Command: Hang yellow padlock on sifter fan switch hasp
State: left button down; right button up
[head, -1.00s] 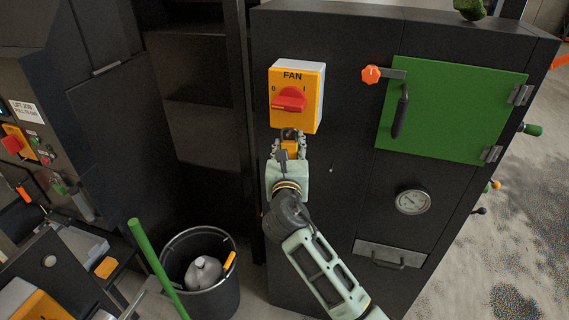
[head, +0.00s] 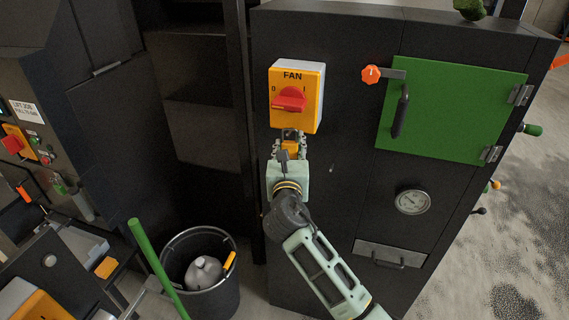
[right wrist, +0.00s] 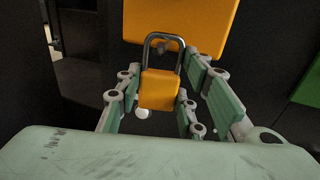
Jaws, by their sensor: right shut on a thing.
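The yellow fan switch box (head: 296,97) with a red knob (head: 289,99) is on the front of the black cabinet. My right gripper (head: 290,143) is just below it, shut on the yellow padlock (head: 290,148). In the right wrist view the padlock body (right wrist: 159,91) is upright between the fingers, its grey shackle (right wrist: 149,48) upward at the box's lower edge (right wrist: 180,20). A small dark grey piece, perhaps the hasp (right wrist: 168,46), shows within the shackle loop. I cannot tell whether the shackle passes through it. My left gripper is not in view.
A green door (head: 455,107) with a dark handle and orange knob (head: 371,74) is right of the switch. A gauge (head: 412,201) is lower down. A black bucket (head: 213,295) with a grey jug (head: 203,272) stands at lower left, beside a green pole (head: 158,268).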

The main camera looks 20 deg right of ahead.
jog(key=shift+f, duration=0.15)
jog(key=o, duration=1.3)
